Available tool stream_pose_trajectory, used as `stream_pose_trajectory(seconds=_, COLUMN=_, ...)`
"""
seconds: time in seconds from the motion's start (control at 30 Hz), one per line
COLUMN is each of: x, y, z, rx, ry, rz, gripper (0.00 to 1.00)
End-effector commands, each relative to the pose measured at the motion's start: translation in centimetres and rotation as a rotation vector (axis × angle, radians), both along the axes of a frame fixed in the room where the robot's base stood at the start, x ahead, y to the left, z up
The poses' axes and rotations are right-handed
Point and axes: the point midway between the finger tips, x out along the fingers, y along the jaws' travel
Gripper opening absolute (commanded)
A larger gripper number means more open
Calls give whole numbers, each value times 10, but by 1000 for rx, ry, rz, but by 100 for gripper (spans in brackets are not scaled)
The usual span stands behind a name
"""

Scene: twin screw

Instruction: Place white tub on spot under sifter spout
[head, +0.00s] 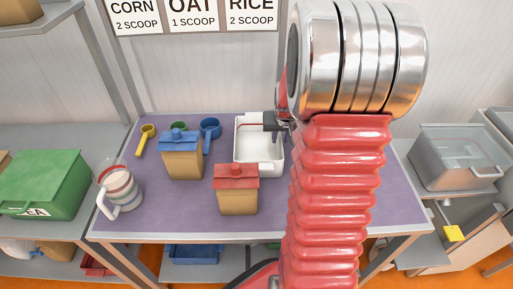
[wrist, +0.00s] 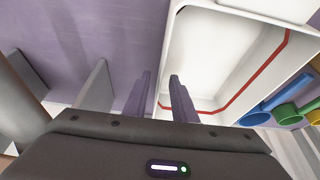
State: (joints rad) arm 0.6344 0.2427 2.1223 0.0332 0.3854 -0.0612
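The white tub (head: 245,153) stands on the purple mat at the back middle of the table, partly behind my arm. In the wrist view, the white tub (wrist: 220,45) is open and looks empty, with a red line around its inside. My gripper (head: 275,124) is at the tub's back right rim. In the wrist view, my gripper (wrist: 162,90) has its two fingers apart, one outside the tub's wall and one inside. The wall runs between them; I cannot tell any contact. I cannot clearly identify the sifter spout or the spot.
A box with a red lid (head: 237,190) stands just in front of the tub, and a blue-lidded box (head: 182,156) left of it. Scoops (head: 210,130) lie behind. A striped jug (head: 119,189) is at left. A grey, clear-topped unit (head: 455,160) stands right, above a yellow piece (head: 452,233).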

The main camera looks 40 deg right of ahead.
Motion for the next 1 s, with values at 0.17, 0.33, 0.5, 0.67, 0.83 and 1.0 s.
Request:
stream_pose_trajectory(seconds=0.17, x=3, y=-2, z=-7, rx=-1, ry=-1, rz=0, gripper=24)
stream_pose_trajectory(seconds=0.33, x=3, y=-2, z=-7, rx=-1, ry=-2, rz=0, gripper=24)
stream_pose_trajectory(seconds=0.5, x=3, y=-2, z=-7, rx=-1, ry=-1, rz=1, gripper=24)
stream_pose_trajectory(seconds=0.67, x=3, y=-1, z=-7, rx=-1, ry=-1, rz=1, gripper=24)
stream_pose_trajectory(seconds=0.83, x=3, y=-1, z=-7, rx=-1, ry=-1, rz=1, gripper=13)
stream_pose_trajectory(seconds=1.0, x=3, y=-1, z=-7, rx=-1, ry=-1, rz=1, gripper=1)
